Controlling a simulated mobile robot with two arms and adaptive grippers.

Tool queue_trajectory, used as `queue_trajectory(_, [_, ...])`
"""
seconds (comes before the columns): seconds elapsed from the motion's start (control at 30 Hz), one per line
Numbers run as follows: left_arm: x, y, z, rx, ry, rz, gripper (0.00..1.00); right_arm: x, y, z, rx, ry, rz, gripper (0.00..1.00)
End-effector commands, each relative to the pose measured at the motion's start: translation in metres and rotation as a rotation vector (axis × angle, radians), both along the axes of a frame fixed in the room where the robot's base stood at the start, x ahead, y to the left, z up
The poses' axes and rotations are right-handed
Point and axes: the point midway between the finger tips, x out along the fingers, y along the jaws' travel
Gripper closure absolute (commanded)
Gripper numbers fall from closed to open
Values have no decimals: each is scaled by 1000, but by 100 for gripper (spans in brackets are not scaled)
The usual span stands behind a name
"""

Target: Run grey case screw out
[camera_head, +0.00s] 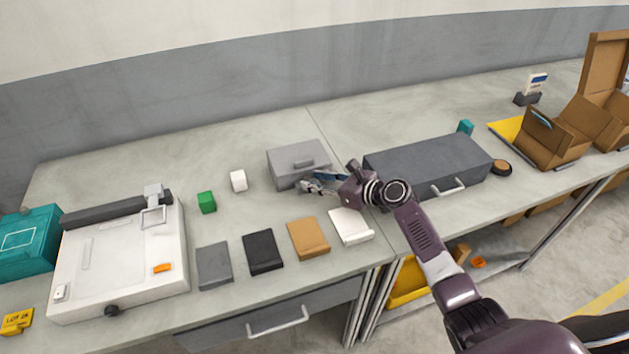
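A small light grey case (292,156) stands closed near the back middle of the bench. A larger dark grey case (425,158) with a silver handle on its front lies to its right. My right gripper (312,185) reaches in from the right, with its fingers close to the front right of the small grey case. I cannot tell whether they touch it. The fingers are small and partly hidden, so their opening is unclear. No screw can be made out in this view. My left gripper is not in view.
A white machine (122,262) and a teal box (28,243) stand at the left. A green cube (206,202) and a white block (238,181) sit left of the small case. Several flat pieces, including a black one (262,251), line the front. Brown cartons (552,138) stand right.

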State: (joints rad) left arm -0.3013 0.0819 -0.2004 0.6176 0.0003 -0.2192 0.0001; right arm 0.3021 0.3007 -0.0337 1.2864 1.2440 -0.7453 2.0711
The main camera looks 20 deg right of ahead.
Motion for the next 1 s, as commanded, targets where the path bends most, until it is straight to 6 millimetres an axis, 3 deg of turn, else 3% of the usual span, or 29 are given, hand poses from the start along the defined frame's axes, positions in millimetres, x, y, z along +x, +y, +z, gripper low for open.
queue_trajectory(0.5, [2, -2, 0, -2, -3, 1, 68, -52, -34, 23, -3, 4, 1, 68])
queue_trajectory(1.0, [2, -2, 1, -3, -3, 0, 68, -57, -36, 26, -2, 4, 2, 68])
